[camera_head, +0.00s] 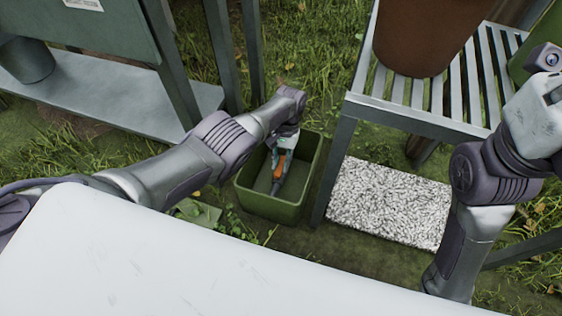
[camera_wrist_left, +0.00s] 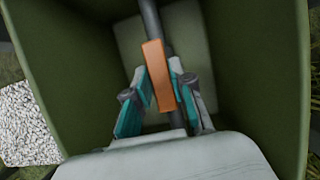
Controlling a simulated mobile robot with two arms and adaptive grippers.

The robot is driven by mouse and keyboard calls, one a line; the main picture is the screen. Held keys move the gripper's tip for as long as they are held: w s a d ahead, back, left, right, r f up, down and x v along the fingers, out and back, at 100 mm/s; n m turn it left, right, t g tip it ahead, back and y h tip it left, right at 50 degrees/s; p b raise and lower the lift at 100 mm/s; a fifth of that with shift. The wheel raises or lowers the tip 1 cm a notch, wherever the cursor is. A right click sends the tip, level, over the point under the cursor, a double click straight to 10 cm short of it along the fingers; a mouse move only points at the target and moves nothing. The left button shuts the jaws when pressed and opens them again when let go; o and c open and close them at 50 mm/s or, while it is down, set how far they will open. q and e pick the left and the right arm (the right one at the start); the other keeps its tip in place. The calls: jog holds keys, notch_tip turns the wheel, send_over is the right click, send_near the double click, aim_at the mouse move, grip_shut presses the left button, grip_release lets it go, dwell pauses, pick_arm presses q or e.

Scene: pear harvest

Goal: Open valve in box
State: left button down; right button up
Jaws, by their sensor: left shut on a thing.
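The green open-topped box (camera_head: 268,208) stands on the ground between two metal stands, and its inner walls fill most of the left wrist view (camera_wrist_left: 272,60). Inside it, a valve with an orange handle (camera_head: 279,170) sits on a dark pipe (camera_wrist_left: 150,18). My left gripper (camera_head: 283,158) reaches down into the box from above. In the left wrist view its teal-and-grey fingers (camera_wrist_left: 160,82) are closed on either side of the orange handle (camera_wrist_left: 157,62). The valve body is mostly hidden. My right arm is at the right, with its fingers out of view.
A slatted metal table (camera_head: 395,100) with a brown pot (camera_head: 428,35) stands right of the box. A speckled white slab (camera_head: 388,203) lies beneath it. A grey-green stand (camera_head: 95,90) is at the left. Grass lies behind the box.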

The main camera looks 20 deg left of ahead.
pick_arm(q)
jog(key=shift+w, duration=0.15)
jog(key=c, duration=1)
grip_release()
jog(key=v, duration=1.2)
